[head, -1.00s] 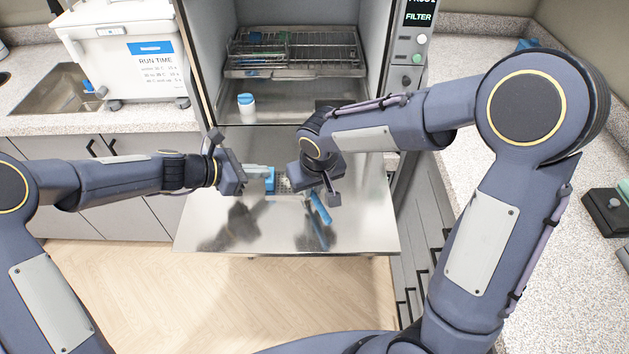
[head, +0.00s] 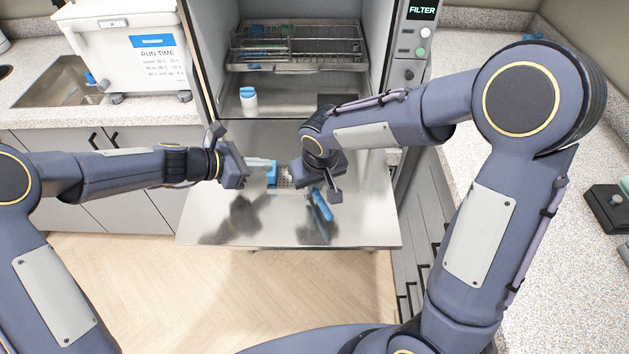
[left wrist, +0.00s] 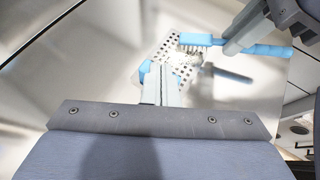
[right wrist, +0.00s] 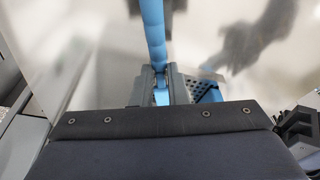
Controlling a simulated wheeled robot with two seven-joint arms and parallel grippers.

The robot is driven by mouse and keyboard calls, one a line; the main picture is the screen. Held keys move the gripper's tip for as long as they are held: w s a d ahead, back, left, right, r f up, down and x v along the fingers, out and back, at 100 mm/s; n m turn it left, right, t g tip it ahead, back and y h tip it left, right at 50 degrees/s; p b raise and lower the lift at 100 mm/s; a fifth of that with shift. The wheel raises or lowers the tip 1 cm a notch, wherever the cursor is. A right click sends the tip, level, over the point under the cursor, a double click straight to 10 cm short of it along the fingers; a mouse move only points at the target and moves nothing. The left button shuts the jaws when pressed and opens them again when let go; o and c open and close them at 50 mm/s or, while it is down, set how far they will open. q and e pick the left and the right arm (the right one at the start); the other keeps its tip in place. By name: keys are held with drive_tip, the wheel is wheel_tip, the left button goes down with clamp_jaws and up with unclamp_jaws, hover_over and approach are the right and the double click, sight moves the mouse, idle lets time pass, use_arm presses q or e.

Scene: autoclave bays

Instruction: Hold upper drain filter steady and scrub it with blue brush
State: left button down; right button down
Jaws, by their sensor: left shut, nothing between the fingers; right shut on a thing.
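The drain filter (head: 284,183), a perforated metal plate with blue edge parts, lies on the open metal door. Its holes show clearly in the left wrist view (left wrist: 182,72). My left gripper (head: 268,163) is shut and empty, its fingertips at the filter's blue edge part; I cannot tell how firmly they touch. My right gripper (head: 328,190) is shut on the handle of the blue brush (head: 321,205). In the left wrist view the brush head (left wrist: 195,39) is over the filter, bristles down, at or very near its surface. In the right wrist view the handle (right wrist: 153,30) points away.
The shiny door (head: 215,225) is otherwise mostly clear. Inside the chamber stand a white bottle with a blue cap (head: 248,98) and a wire rack (head: 295,45) with blue and green items. A panel reading FILTER (head: 422,11) is at the right. A white box (head: 128,55) stands left.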

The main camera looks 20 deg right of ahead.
drive_tip(key=shift+f, duration=0.25)
